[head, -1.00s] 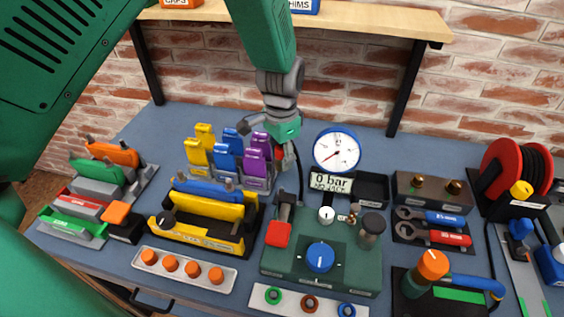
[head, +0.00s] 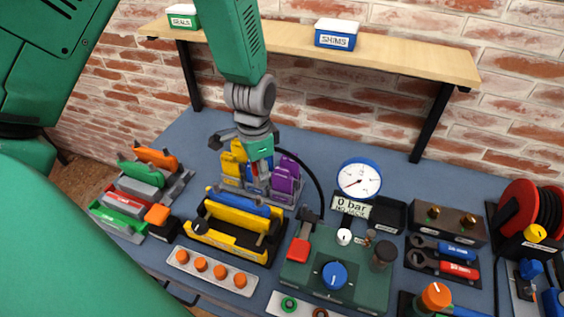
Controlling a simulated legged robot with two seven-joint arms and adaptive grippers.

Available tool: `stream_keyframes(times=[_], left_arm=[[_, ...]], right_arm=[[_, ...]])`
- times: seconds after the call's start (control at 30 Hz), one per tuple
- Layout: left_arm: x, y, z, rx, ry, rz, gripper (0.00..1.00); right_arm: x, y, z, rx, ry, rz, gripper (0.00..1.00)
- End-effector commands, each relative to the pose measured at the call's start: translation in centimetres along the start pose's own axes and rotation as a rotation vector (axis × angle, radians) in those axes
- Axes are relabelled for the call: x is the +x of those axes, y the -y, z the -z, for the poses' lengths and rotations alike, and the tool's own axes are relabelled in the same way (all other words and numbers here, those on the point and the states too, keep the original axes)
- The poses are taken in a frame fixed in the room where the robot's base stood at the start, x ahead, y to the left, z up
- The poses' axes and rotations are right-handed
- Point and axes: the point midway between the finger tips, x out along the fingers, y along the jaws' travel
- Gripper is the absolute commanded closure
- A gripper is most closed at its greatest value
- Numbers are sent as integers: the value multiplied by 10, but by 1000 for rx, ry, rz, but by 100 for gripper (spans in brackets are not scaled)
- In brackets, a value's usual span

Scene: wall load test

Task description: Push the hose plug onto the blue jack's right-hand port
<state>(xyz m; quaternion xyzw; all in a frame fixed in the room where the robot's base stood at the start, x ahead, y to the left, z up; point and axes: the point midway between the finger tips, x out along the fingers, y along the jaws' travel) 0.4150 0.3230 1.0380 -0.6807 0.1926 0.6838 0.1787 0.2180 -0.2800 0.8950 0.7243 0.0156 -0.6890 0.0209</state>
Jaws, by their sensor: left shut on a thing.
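The blue jack (head: 243,203) lies in a yellow cradle (head: 232,220), with a grey port near each end; its right-hand port is on the side toward the green pump block. My left gripper (head: 260,168) points down above the rack of coloured blocks, behind the jack and apart from its ports. It is shut on the hose plug, which is mostly hidden by the fingers. The black hose (head: 318,180) curves from the gripper down to the green pump block (head: 338,270). My right gripper is not in view.
A rack of yellow, blue and purple blocks (head: 287,180) stands behind the cradle. A gauge (head: 359,178) and a "0 bar" display (head: 351,207) stand at the pump. Green and orange jacks (head: 155,158) lie at left. A shelf (head: 400,62) spans the wall behind.

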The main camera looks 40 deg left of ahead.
Motion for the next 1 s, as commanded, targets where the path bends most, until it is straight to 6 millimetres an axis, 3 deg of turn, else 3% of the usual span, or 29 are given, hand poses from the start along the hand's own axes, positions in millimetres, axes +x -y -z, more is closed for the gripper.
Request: stream_keyframes(times=[0.07, 0.1, 0.2, 0.4, 1.0], left_arm=[[-11, 1, -13, -3, 0, -4, 100], [7, 1, -11, 0, 1, -3, 100], [26, 1, -10, 1, 2, -3, 100], [44, 2, -9, 0, 0, -2, 100], [45, 2, -9, 0, 0, -1, 100]], right_arm=[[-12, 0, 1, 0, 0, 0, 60], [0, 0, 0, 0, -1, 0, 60], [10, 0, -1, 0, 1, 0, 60], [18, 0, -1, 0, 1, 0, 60], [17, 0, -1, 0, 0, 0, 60]])
